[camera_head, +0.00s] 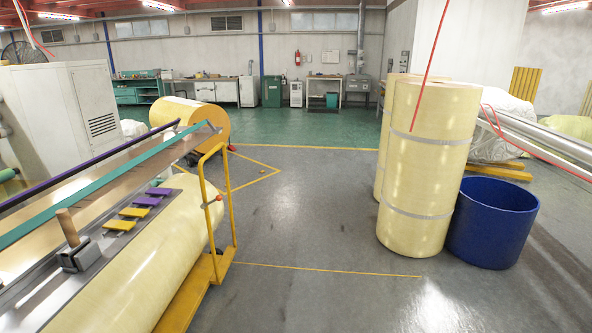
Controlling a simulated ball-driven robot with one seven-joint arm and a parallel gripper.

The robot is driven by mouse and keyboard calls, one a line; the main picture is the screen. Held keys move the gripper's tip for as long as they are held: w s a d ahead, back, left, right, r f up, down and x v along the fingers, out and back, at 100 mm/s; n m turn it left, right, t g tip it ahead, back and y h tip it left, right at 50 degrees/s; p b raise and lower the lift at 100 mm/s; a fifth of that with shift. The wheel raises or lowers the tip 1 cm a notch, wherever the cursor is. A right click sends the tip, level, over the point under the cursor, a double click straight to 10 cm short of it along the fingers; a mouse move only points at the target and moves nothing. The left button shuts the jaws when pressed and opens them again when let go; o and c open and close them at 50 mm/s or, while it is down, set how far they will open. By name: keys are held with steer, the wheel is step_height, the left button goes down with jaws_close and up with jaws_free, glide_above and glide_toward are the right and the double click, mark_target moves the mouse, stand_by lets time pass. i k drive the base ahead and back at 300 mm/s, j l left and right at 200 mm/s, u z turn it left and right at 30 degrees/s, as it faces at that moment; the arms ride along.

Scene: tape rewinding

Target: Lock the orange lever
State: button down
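No lever that is clearly orange stands out in the head view. A tan, wood-coloured upright handle (68,228) rises from a dark grey block (80,256) on the long machine at the left. A yellow-orange upright frame (233,205) stands at the machine's near right end, with a small red-orange piece (219,198) on its side. I cannot tell whether that piece is a lever or how it is set. My gripper is not in view.
The machine carries a large pale yellow roll (150,255) and yellow and purple pads (134,212). Tall upright rolls (430,165) and a blue bin (492,225) stand at the right. The grey floor (310,215) between is clear. A cabinet (70,110) stands behind the machine.

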mark_target(218, 197)
steer(key=i+u, duration=0.1)
steer(key=i, duration=0.85)
steer(key=i+l+u, duration=0.1)
steer(key=i, duration=0.8)
steer(key=i+j+u, duration=0.15)
steer(key=i, duration=0.4)
steer(key=i+j+u, duration=0.15)
steer(key=i+j, duration=0.15)
steer(key=i, duration=0.25)
steer(key=i+j, duration=0.1)
steer(key=j, duration=0.25)
steer(key=i+j, duration=0.15)
steer(key=j, duration=0.2)
steer(key=i+j, duration=0.1)
steer(key=j, duration=0.25)
steer(key=i+j, duration=0.15)
steer(key=j, duration=0.2)
